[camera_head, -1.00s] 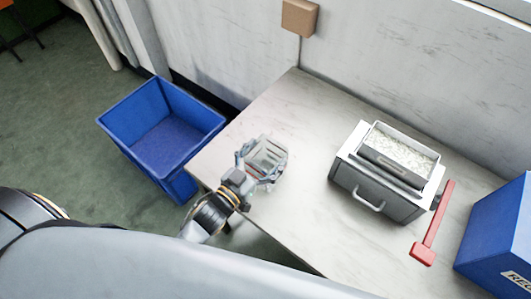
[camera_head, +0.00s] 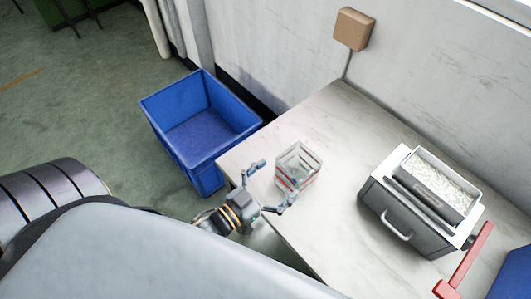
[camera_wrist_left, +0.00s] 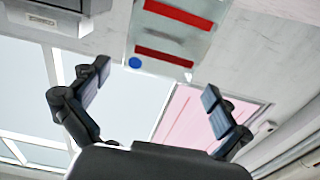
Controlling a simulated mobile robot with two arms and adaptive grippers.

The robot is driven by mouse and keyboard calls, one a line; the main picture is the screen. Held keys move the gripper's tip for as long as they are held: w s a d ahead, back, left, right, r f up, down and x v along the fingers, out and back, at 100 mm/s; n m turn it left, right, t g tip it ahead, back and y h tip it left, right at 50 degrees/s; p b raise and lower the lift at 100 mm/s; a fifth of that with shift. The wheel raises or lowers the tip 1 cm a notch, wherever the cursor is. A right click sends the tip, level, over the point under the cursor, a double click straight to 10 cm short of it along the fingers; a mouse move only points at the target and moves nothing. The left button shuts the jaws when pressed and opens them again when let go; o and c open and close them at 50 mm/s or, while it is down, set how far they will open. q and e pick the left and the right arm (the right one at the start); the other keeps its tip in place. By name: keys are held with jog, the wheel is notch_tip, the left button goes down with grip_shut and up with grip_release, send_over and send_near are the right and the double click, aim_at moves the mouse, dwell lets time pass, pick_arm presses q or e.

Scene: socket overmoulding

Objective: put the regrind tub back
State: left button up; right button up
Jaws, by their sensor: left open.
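A clear, open-topped tub with red bands (camera_head: 298,167), which I take for the regrind tub, stands upright on the pale table near its left end. It also shows in the left wrist view (camera_wrist_left: 172,32), at the top edge, with two red bands and a blue dot. My left gripper (camera_head: 275,184) is open just left of and in front of the tub, its fingers spread towards it. In the left wrist view the open fingers (camera_wrist_left: 156,82) have nothing between them, and the tub lies beyond them. My right gripper is not in view.
A blue bin (camera_head: 200,128) stands on the floor left of the table (camera_head: 330,225). A grey box with a tray of white granules (camera_head: 440,180) and a red-handled part (camera_head: 466,265) are to the right. A blue box (camera_head: 515,275) is cut off at lower right.

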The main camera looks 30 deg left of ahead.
pick_arm(q)
jog(key=shift+v, duration=2.4)
